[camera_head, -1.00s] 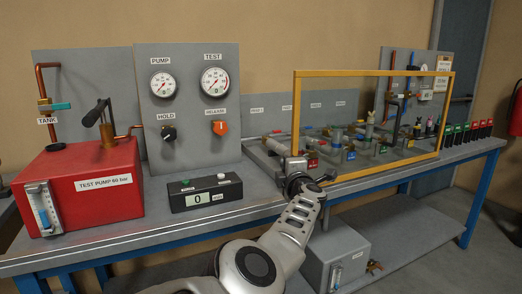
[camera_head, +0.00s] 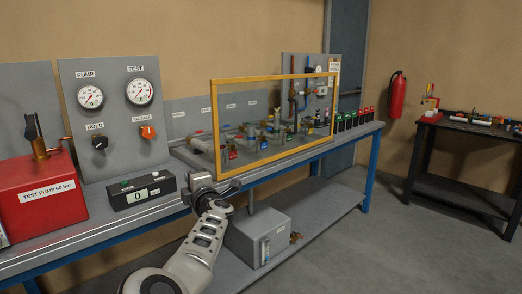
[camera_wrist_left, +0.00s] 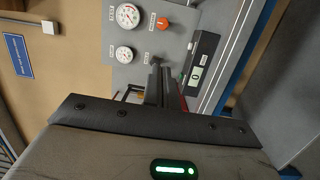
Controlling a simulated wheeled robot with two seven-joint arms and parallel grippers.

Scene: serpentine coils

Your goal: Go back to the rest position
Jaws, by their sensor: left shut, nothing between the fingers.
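My left arm comes up from the bottom in the head view. Its left gripper (camera_head: 230,187) is in front of the bench edge, right of the black readout box, touching nothing that I can see. In the left wrist view its dark fingers (camera_wrist_left: 160,82) are together and hold nothing. My right gripper is not in view.
The grey bench (camera_head: 100,229) carries a red test pump (camera_head: 40,195), a gauge panel (camera_head: 117,110), a readout box (camera_head: 142,191) and a yellow-framed screen (camera_head: 212,130) before pipework. A grey box (camera_head: 258,236) sits below.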

